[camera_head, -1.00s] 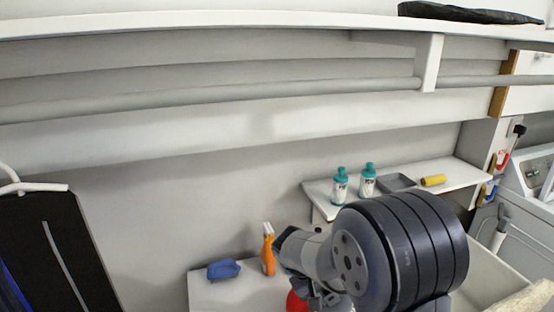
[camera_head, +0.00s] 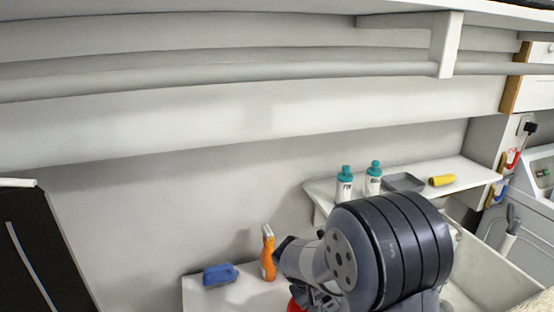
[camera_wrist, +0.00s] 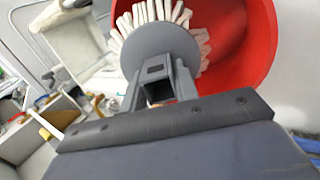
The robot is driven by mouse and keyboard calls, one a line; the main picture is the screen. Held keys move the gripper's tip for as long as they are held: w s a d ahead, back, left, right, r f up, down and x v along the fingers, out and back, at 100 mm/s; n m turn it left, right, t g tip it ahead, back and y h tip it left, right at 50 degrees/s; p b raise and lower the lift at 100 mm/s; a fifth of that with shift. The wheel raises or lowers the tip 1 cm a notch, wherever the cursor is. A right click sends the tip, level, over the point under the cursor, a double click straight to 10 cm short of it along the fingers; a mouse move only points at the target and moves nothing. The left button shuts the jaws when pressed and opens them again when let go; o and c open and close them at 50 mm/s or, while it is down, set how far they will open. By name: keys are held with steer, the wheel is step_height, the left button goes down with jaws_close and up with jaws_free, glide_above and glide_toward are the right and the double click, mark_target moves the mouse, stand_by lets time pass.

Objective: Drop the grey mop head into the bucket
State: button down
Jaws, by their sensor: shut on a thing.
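The mop head, a grey disc (camera_wrist: 160,49) with pale strands around its rim, shows at the top of the wrist view. My gripper (camera_wrist: 161,88) is shut on the grey mount at its near side. The red bucket (camera_wrist: 243,48) lies behind and to the right of the mop head, and its open inside faces the camera. The strands overlap the bucket's opening in the picture; whether they are inside the rim I cannot tell. In the head view, only a sliver of the bucket (camera_head: 295,305) shows beside my arm, and the mop head is hidden.
A blue brush (camera_head: 220,274) and an orange spray bottle (camera_head: 268,254) stand on a low white surface (camera_head: 215,298). A higher shelf (camera_head: 467,177) holds two teal-capped bottles, a grey tray (camera_head: 404,182) and a yellow roll (camera_head: 441,180). A white sink-like basin is at right.

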steer(key=c, duration=1)
jaws_free()
steer(key=b+v, duration=0.1)
steer(key=v, duration=0.9)
steer(key=shift+s+a+r, duration=0.15)
steer(key=shift+r, duration=0.2)
steer(key=p+x, duration=0.1)
steer(key=x, duration=1)
step_height(320, 180, up, 4)
steer(key=p, duration=0.3)
steer(key=shift+a+r, duration=0.1)
steer(key=shift+r, duration=0.15)
steer(key=shift+r+p, duration=0.3)
steer(key=shift+r, duration=0.35)
